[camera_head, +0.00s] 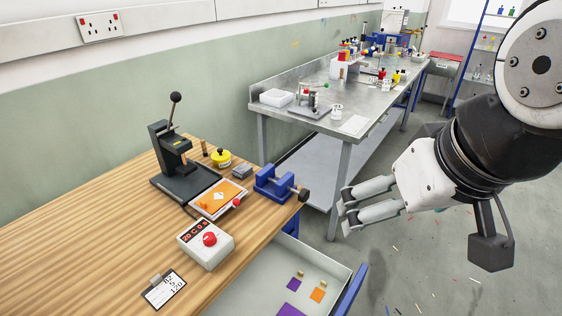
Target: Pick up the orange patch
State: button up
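A small orange patch (317,295) lies flat inside the open grey drawer at the bottom of the view, with a small brown block at its upper edge. A purple patch (292,284) with a similar brown block lies to its left, and a larger purple piece (289,311) is cut by the bottom edge. My gripper (345,209) hangs in the air right of the wooden bench, above and to the right of the drawer in the picture. Its two fingers point left, apart, with nothing between them.
The wooden bench (85,240) holds a black lever press (172,160), an orange sheet (220,196) on a plate, a blue vise (272,184), a control box (206,243) with a red knob and a tag (163,288). A steel table (300,122) stands behind.

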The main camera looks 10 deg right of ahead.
aim_at(318, 293)
jog(key=i, duration=0.4)
jog(key=k+l+z, duration=0.15)
jog(key=l+z, duration=0.25)
jog(key=k+l+z, duration=0.1)
jog(key=z, duration=0.25)
jog(key=l, duration=0.1)
